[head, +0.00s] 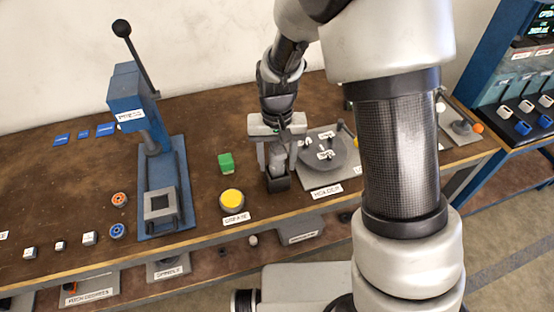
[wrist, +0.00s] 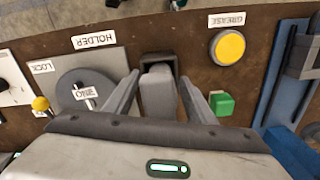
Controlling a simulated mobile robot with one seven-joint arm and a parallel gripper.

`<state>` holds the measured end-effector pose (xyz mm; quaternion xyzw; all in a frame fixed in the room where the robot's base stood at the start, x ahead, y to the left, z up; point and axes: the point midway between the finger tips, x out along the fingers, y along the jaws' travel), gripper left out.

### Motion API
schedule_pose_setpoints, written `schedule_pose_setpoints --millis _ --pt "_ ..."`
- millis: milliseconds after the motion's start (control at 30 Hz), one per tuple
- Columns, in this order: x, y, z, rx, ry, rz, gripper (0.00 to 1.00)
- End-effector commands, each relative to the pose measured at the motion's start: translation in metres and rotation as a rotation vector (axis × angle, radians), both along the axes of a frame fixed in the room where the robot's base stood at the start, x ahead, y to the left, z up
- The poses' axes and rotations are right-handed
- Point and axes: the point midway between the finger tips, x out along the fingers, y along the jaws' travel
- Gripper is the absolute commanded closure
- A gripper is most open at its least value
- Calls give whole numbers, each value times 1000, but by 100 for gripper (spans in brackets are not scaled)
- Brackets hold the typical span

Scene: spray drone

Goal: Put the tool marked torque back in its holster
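A grey tool (wrist: 158,95) stands upright with its lower end in a dark box-shaped holster (wrist: 158,62); no torque marking is readable on it. In the head view the dark holster (head: 278,184) stands near the bench's front edge, left of the holder plate. My gripper (wrist: 159,78) is above the holster, pointing down, its two fingers spread on either side of the tool. A narrow gap seems to show beside the tool. In the head view my gripper (head: 277,162) hides part of the tool.
A round grey disc (head: 322,152) with labelled pieces sits on the holder plate, right of the holster. A yellow grease button (head: 232,199) and a green block (head: 226,162) are to the left. A blue press (head: 150,150) stands farther left. My arm hides the bench's right part.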

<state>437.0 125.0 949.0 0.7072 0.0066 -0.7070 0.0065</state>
Motion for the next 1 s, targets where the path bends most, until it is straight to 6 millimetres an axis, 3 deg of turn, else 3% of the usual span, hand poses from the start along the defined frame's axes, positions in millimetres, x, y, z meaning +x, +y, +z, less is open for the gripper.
schedule_pose_setpoints --millis 267,700,1000 --pt "0 0 7 1 -2 0 50" --pt "1 0 93 2 -5 0 50" --pt "0 0 122 0 0 0 50"
